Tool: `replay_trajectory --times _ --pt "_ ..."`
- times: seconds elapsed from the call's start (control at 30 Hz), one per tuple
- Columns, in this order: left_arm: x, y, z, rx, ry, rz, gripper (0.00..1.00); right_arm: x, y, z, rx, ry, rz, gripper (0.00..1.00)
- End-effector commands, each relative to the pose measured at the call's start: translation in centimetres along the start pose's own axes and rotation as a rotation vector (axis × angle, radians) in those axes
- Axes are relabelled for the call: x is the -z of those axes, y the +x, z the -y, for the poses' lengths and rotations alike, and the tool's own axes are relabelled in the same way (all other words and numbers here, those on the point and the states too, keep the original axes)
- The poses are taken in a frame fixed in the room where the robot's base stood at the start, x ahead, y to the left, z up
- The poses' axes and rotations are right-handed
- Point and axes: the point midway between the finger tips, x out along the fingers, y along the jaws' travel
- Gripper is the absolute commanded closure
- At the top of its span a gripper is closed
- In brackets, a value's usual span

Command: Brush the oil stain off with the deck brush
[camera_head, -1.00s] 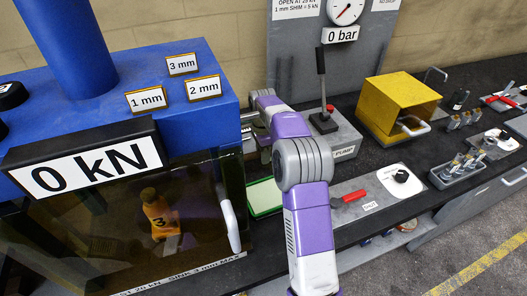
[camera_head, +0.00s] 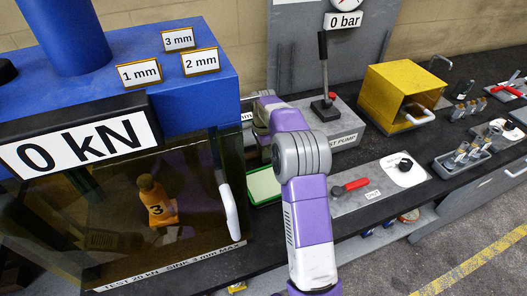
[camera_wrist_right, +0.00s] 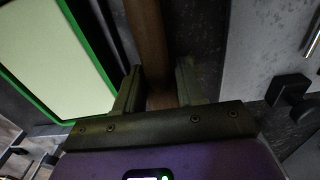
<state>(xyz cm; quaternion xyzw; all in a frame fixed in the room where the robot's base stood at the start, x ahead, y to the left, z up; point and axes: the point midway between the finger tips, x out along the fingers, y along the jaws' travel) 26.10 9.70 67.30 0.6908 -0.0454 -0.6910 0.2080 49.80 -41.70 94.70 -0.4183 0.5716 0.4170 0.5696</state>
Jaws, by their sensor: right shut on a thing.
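My right arm, purple and white, reaches up through the middle of the head view, its far end beside the blue press. In the right wrist view, my right gripper (camera_wrist_right: 158,90) is shut on a brown wooden bar (camera_wrist_right: 149,35), which looks like the deck brush's handle. The bar runs up out of the picture between the two fingers. The brush head is not visible, and I cannot make out an oil stain in either view. My left gripper is not in view.
The blue press (camera_head: 195,90) with its guard window stands left of my arm. A green-edged pale panel (camera_head: 263,186) lies close to the arm. The test pump (camera_head: 330,120), yellow box (camera_head: 393,100) and red-handled valve (camera_head: 350,187) stand to the right.

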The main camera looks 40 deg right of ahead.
Motion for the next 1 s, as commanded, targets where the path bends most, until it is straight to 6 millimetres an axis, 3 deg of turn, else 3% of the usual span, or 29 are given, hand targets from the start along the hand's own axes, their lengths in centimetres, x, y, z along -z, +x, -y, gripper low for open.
replay_trajectory --times 1.0 --pt "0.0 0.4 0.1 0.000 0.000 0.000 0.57 0.0 1.2 0.0 0.002 0.000 0.000 0.86"
